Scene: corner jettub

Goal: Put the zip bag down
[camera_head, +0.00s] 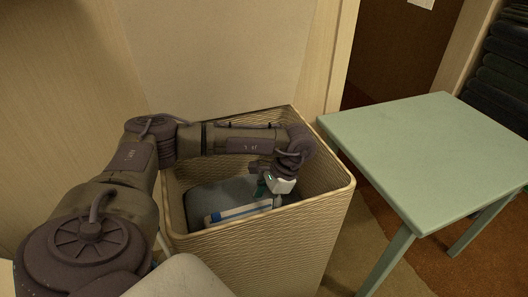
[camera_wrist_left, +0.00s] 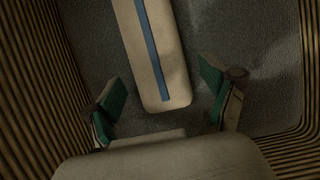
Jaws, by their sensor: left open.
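A pale, flat, long item with a blue stripe, which looks like the zip bag (camera_head: 238,212), lies inside the woven basket (camera_head: 270,245). In the left wrist view the zip bag (camera_wrist_left: 150,50) has a rounded near end, and its far end runs out of the picture. My left gripper (camera_head: 276,184) reaches down inside the basket. In the left wrist view my left gripper (camera_wrist_left: 166,100) is open, with green-padded fingers spread on either side of the bag's near end, and gaps show on both sides. My right gripper is not in view.
Dark grey material (camera_head: 215,192) lies in the basket around the bag. The ribbed basket walls are close on both sides of the gripper. A pale green table (camera_head: 430,150) stands to the right, its visible top clear. A wall is behind the basket.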

